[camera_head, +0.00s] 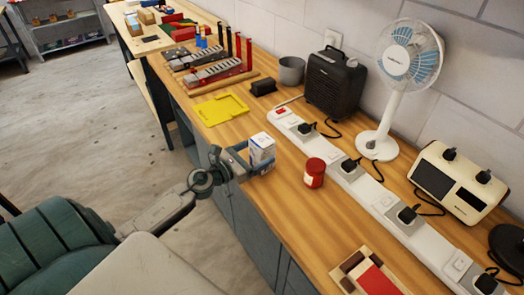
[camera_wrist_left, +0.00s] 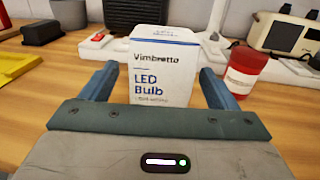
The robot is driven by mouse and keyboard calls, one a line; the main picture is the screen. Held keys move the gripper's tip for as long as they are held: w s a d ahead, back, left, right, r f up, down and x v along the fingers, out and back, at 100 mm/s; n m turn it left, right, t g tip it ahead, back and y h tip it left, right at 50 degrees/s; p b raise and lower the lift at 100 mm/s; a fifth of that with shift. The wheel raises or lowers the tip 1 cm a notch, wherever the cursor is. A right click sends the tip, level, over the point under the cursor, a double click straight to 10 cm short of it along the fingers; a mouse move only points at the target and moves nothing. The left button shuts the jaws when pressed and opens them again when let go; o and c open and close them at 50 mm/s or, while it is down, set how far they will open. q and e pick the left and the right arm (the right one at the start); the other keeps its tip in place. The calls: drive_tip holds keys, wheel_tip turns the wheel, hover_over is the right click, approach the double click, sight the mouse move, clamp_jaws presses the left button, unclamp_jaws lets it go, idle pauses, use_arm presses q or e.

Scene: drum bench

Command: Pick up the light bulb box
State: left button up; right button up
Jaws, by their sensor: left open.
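The light bulb box (camera_head: 262,149) is a small white and blue carton standing upright near the front edge of the wooden bench. In the left wrist view the box (camera_wrist_left: 162,68) shows its "LED Bulb" face, upright between the two fingers. My left gripper (camera_head: 251,158) is open around the box, with one finger on each side. In the left wrist view the gripper (camera_wrist_left: 160,90) shows gaps between both fingers and the box. The lower part of the box is hidden behind the gripper's palm. My right gripper is not in view.
A red jar (camera_head: 314,172) stands to the right of the box, with a long white power strip (camera_head: 345,180) behind it. A yellow tray (camera_head: 220,109) and a small black block (camera_head: 263,87) lie to the left. A white fan (camera_head: 376,144) and a dark heater (camera_head: 335,83) stand at the back.

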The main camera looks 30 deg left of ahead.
use_arm(q)
drive_tip(key=p+x, duration=0.1)
drive_tip(key=x, duration=0.2)
drive_tip(key=shift+w+d, duration=0.1)
drive_tip(key=shift+w, duration=0.15)
drive_tip(key=shift+w+d+f, duration=0.15)
drive_tip(key=shift+w+f, duration=0.05)
drive_tip(key=shift+w, duration=0.1)
drive_tip(key=c, duration=1.1)
drive_tip(key=shift+o, duration=0.2)
